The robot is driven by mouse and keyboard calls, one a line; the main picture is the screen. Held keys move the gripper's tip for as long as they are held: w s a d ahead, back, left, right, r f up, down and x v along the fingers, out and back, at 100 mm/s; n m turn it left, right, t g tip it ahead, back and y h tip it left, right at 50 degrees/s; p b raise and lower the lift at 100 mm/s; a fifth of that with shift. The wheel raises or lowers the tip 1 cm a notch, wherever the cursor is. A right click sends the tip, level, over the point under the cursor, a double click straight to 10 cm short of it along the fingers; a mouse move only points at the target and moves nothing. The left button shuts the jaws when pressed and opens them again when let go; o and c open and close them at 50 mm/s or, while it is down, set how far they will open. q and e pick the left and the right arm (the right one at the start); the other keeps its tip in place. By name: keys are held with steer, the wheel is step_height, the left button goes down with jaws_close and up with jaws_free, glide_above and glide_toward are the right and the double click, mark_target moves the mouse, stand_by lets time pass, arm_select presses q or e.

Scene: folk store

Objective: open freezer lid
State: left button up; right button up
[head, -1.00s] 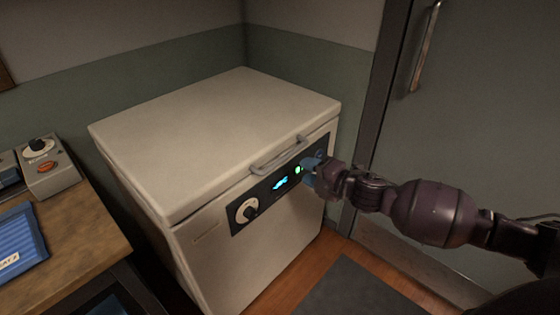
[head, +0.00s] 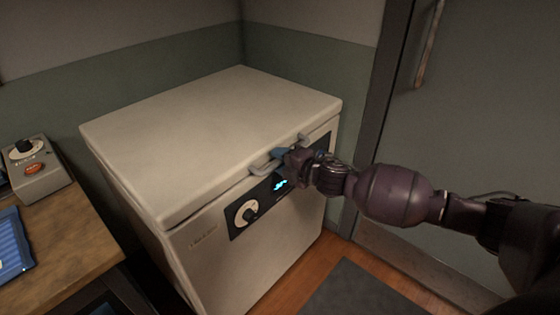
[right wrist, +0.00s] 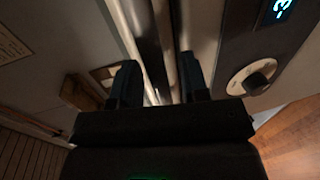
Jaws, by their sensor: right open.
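The white chest freezer (head: 280,228) stands against the corner, and its lid (head: 210,135) lies flat and closed. The grey bar handle (head: 262,169) runs along the lid's front edge. My right gripper (head: 280,155) is at the handle and covers its middle part. In the right wrist view, the open fingers (right wrist: 160,82) stand on either side of the handle bar (right wrist: 166,45); I cannot tell whether they touch it. My left gripper is not in view.
A control panel with a dial (head: 246,213) and a blue display (head: 281,185) is below the handle. A wooden counter (head: 75,225) with a grey device (head: 38,172) stands at left. A grey door (head: 465,130) is at right, and a dark mat (head: 365,290) lies on the floor.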

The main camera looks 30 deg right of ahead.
steer(key=shift+w, duration=0.1)
jaws_close()
steer(key=shift+r, duration=0.1)
